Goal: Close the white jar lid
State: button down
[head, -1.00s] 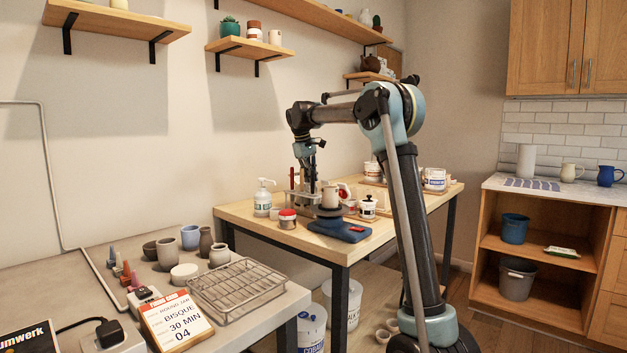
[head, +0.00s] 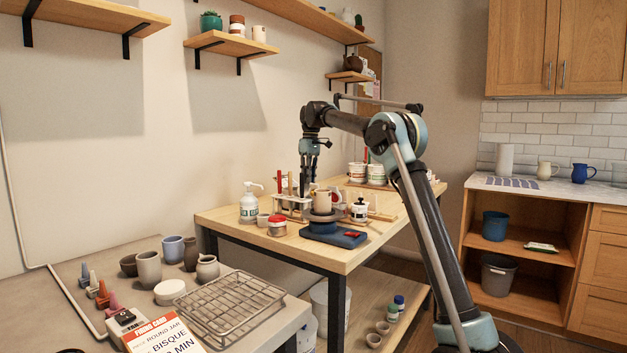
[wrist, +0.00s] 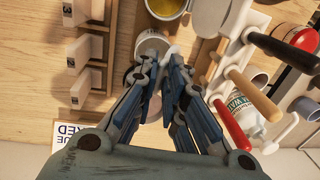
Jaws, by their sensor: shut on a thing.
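My gripper (head: 307,190) reaches down over the wooden table, behind the beige mug and beside the tool rack. In the wrist view my gripper (wrist: 166,58) has its fingertips drawn together on a small whitish piece, which looks like part of a white round lid or jar top (wrist: 152,43). The fingers hide much of it, and I cannot tell whether it sits on a jar. A small white jar with a dark top (head: 359,211) stands to the right of the mug in the head view.
The tool rack (head: 292,204) with upright handles is close beside my gripper. A pump bottle (head: 250,206), a red-lidded jar (head: 277,226) and a beige mug (head: 323,200) above a blue base (head: 334,234) stand nearby. A wire rack (head: 229,303) lies on the grey table.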

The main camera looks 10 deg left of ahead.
jog(key=w, duration=0.1)
jog(key=w+d+f, duration=0.1)
jog(key=w+f, duration=0.1)
jog(key=shift+w+d+f, duration=0.1)
jog(key=shift+d+f, duration=0.1)
jog(key=shift+d, duration=0.05)
jog(key=c, duration=2)
grip_release()
jog(key=shift+a, duration=0.1)
jog(key=shift+r, duration=0.2)
jog(key=shift+w+r, duration=0.15)
jog(key=shift+r, duration=1.65)
jog(key=shift+w+r, duration=0.1)
jog(key=shift+r, duration=1.65)
jog(key=shift+d, duration=0.25)
